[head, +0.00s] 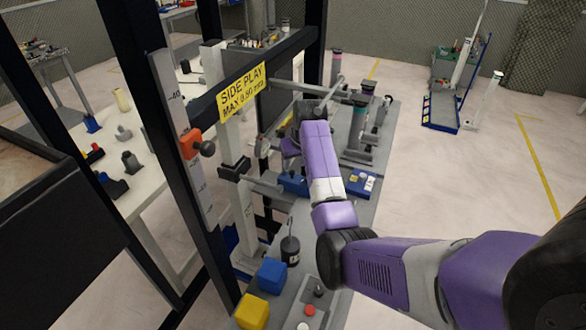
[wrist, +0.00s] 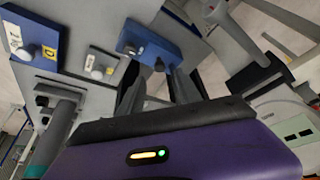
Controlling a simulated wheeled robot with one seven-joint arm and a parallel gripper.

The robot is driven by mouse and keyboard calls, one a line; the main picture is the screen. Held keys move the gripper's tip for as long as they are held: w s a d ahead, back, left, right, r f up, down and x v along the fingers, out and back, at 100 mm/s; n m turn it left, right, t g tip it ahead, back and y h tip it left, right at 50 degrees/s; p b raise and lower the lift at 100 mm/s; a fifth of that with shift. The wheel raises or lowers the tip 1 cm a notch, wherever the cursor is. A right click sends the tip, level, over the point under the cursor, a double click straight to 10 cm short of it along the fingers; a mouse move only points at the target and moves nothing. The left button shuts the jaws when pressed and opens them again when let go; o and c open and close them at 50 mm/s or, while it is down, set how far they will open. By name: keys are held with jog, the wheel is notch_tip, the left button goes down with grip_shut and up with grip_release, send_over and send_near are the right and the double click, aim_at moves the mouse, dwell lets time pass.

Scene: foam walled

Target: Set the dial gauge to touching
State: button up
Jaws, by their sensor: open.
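The dial gauge is probably the small pale round face (head: 264,147) beside the grey upright post in the head view. It is small, and its needle and tip cannot be read. My gripper (wrist: 158,88) points away from the wrist camera with its fingers apart and nothing seen between them. In the head view the purple wrist hides most of it, just right of the round face. I cannot tell whether it touches anything. A blue block (wrist: 163,42) with a pale knob lies beyond the fingers in the wrist view.
A yellow "SIDE PLAY MAX 0.90 mm" sign (head: 243,91) hangs on a dark frame bar left of my arm. An orange clamp (head: 190,144) sits on a scale post. A blue cube (head: 272,276) and yellow cube (head: 252,312) stand in front. Open floor lies right.

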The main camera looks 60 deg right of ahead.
aim_at(292, 171)
jog(key=shift+x, duration=2.45)
jog(key=shift+s, duration=0.1)
grip_shut()
